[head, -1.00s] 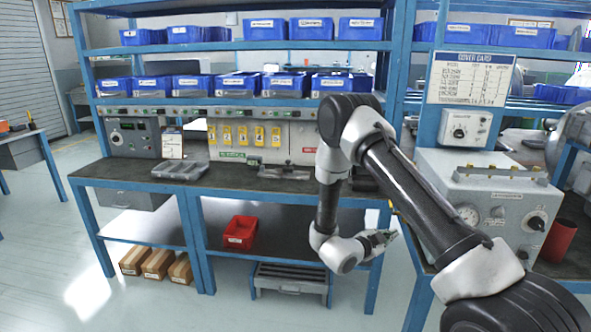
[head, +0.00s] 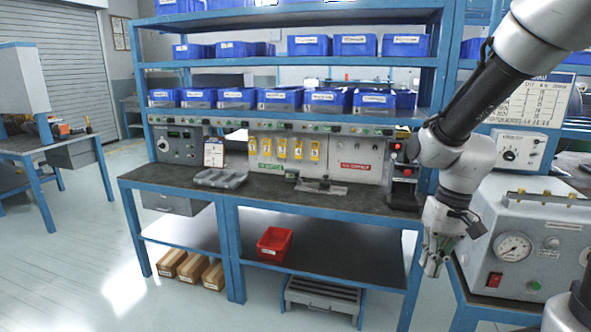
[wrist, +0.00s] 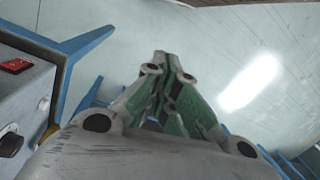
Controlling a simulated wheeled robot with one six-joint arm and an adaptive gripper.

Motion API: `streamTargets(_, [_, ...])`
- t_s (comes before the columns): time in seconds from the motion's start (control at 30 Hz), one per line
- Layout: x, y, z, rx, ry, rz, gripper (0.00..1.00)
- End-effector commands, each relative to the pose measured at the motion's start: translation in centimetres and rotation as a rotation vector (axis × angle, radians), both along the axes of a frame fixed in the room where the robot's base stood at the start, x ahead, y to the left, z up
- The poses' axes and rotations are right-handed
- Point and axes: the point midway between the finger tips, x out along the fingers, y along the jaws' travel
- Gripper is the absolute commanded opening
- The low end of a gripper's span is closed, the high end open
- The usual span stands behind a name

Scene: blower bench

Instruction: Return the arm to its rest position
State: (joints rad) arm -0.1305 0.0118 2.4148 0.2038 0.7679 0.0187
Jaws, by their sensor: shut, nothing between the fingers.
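My arm comes in from the top right of the head view and bends down at the right. My gripper (head: 432,262) hangs pointing down in front of the gap between the long bench and the grey gauge box. In the wrist view my gripper (wrist: 166,62) has its fingers together with nothing between them. The pale floor shows behind the fingertips. In the head view part of my arm covers the right end of the bench and part of the card on the post.
The blue-framed bench (head: 290,196) carries a grey tray (head: 220,179) and a control panel. Blue bins fill the shelves above. A red bin (head: 274,244) sits on the lower shelf. The gauge box (head: 530,240) stands close right of my gripper. Floor at the left is open.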

Motion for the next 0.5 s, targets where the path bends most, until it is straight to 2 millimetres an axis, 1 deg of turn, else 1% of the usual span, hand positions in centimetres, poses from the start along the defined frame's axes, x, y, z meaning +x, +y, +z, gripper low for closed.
streamTargets(0.03, [-1.7,-1.2,2.2,-0.018,-0.015,0.03,0.0])
streamTargets(0.1, [-4.0,-2.7,4.7,-0.05,-0.033,0.067,0.0])
streamTargets(0.2, [-6.8,-4.8,7.7,-0.095,-0.09,0.088,0.0])
streamTargets(0.33, [-8.7,-6.4,10.8,-0.132,-0.231,0.074,0.0])
streamTargets(0.5, [-10.0,-7.1,13.7,-0.135,-0.382,0.034,0.0])
